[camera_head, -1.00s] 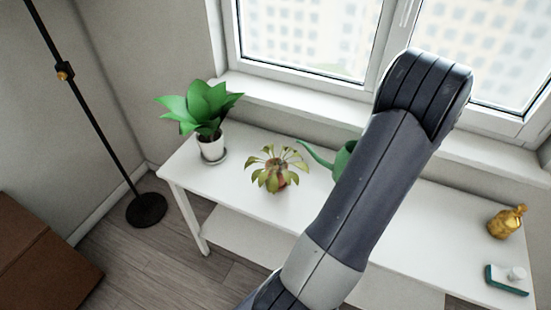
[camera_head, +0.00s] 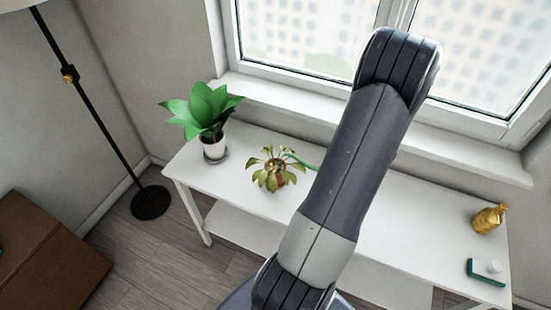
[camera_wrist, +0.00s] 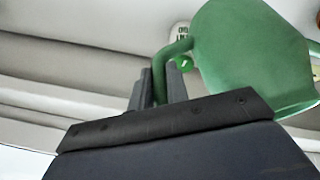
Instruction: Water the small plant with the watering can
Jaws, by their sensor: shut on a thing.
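The green watering can (camera_wrist: 250,55) fills the upper right of the wrist view. My gripper (camera_wrist: 168,75) is shut on its handle there. In the head view my arm hides the can's body, and only its green spout (camera_head: 301,161) shows. The spout reaches left to the small plant (camera_head: 268,170), its tip at or very near the leaves; I cannot tell whether it touches. The small plant has drooping yellow-green leaves and a brownish pot, and stands on the white table (camera_head: 235,190). My gripper is hidden in the head view.
A larger green plant (camera_head: 203,112) in a white pot stands at the table's left end. A golden bottle (camera_head: 489,219) and a teal item (camera_head: 486,271) are at the right end. The window (camera_head: 300,40) is behind, and a floor lamp (camera_head: 108,125) stands left.

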